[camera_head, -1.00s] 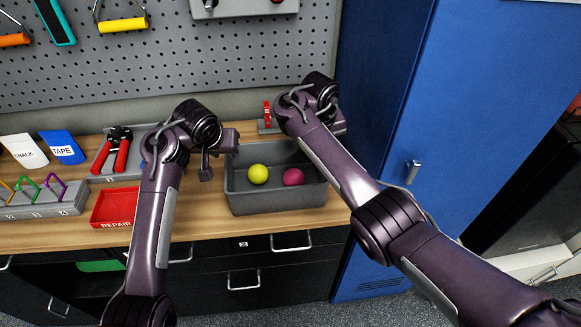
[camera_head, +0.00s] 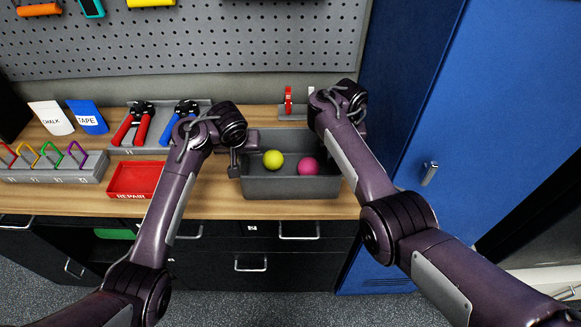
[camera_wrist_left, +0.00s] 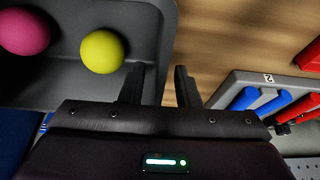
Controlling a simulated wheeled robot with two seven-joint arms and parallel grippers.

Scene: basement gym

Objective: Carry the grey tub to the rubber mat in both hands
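The grey tub (camera_head: 291,188) stands on the wooden worktop below the pegboard, with a yellow ball (camera_head: 273,160) and a pink ball (camera_head: 308,167) inside. My left gripper (camera_head: 240,160) is at the tub's left wall. In the left wrist view, its fingers (camera_wrist_left: 159,86) are apart, one over the tub's inside and one outside, with the tub's rim (camera_wrist_left: 169,40) between them. My right arm reaches the tub's right end; its gripper (camera_head: 352,126) is mostly hidden behind the arm, so its fingers cannot be made out. No rubber mat shows.
A red repair tray (camera_head: 134,180) lies left of the tub on the worktop (camera_head: 215,205). Pliers (camera_head: 133,122), a carabiner rack (camera_head: 50,168) and chalk and tape packets stand further left. A blue locker (camera_head: 425,120) rises close on the right. Drawers are below.

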